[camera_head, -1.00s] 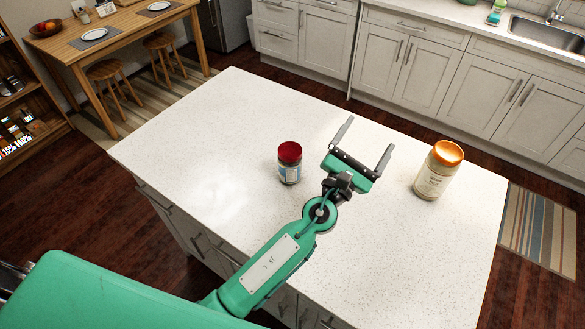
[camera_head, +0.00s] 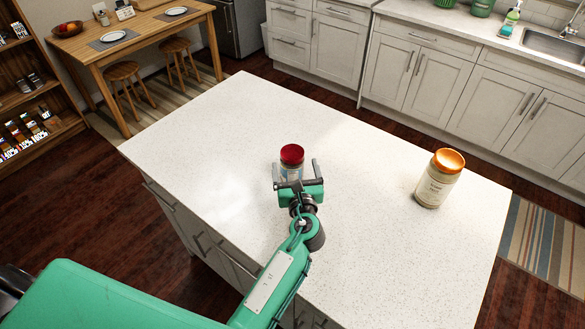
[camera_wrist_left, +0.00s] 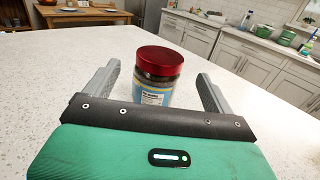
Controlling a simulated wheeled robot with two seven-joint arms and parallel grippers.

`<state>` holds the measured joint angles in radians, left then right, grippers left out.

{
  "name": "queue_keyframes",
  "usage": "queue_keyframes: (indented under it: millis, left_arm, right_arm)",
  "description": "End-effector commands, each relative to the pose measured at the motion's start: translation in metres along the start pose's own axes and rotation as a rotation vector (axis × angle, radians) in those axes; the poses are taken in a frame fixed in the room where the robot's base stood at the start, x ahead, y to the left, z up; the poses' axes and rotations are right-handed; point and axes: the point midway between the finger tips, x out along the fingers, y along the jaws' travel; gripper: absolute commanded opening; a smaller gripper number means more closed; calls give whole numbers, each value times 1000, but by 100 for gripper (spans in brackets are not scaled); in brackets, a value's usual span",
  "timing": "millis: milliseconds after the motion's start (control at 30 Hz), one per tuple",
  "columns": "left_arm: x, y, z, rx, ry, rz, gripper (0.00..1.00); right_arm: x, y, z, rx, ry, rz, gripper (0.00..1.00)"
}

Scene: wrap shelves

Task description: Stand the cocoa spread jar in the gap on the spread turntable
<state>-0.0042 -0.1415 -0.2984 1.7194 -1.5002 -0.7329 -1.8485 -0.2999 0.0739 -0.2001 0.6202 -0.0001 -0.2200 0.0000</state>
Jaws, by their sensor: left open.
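A jar with a red lid (camera_head: 291,155) stands upright on the white island top; it also shows in the left wrist view (camera_wrist_left: 158,75), with a blue and white label that I cannot read. My left gripper (camera_head: 296,172) is open, its two fingers pointing toward this jar. In the left wrist view the jar shows between the open fingers (camera_wrist_left: 165,88), and they do not close on it. A larger pale jar with an orange lid (camera_head: 438,180) stands upright at the island's right. I see no turntable in these frames. My right gripper is out of view.
The white island top (camera_head: 370,240) is mostly clear. A wooden shelf (camera_head: 40,105) with several small items stands at the far left. A wooden table (camera_head: 150,30) with plates and stools is at the back left. Cabinets and a sink (camera_head: 555,45) line the back.

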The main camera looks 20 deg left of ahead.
Motion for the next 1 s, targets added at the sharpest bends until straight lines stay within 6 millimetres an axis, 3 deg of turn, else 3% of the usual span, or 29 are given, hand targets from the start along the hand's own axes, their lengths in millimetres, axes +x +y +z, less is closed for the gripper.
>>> queue_keyframes:
  millis: [167, 500, 767, 800, 1000]
  left_arm:
    - [11, 0, -1, 1, 0, 1, 88]
    - [55, 0, 0, 0, -1, 0, 88]
    - [59, 0, 0, 1, 0, -1, 88]
    - [59, 0, 0, 1, 0, -1, 86]
    - [59, 0, 0, 1, 0, -1, 46]
  right_arm:
    - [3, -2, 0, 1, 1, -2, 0]
    - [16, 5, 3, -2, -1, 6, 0]
    - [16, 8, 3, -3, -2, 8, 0]
    - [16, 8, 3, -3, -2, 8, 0]
    - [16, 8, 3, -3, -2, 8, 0]
